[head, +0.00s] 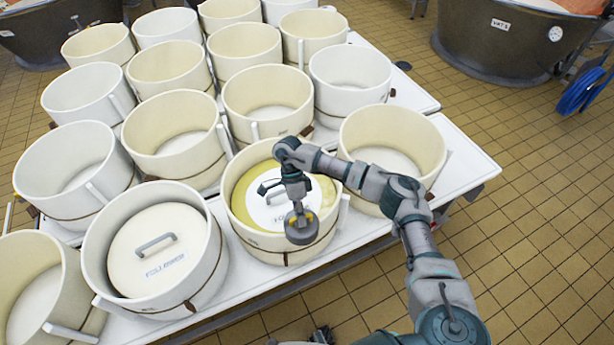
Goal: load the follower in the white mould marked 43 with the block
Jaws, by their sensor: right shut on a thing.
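My right gripper (298,205) points down and is shut on the block (302,230), a round grey weight with a yellow band. The block hangs in front of a cream mould (272,243) in the front row; contact below it cannot be told. Inside that mould a white follower (308,192), partly hidden by my gripper, lies on a yellow surface. Left of it, a white-looking mould (98,262) holds a pale follower (150,262) with a grey handle and blue lettering, nothing on it. I cannot read a 43 on any mould.
Several empty white and cream moulds, such as one at the right (428,150), crowd the white table (470,165). Dark vats (500,45) stand behind, with a blue hose reel (583,90) at the right. The tiled floor (540,220) on the right is clear.

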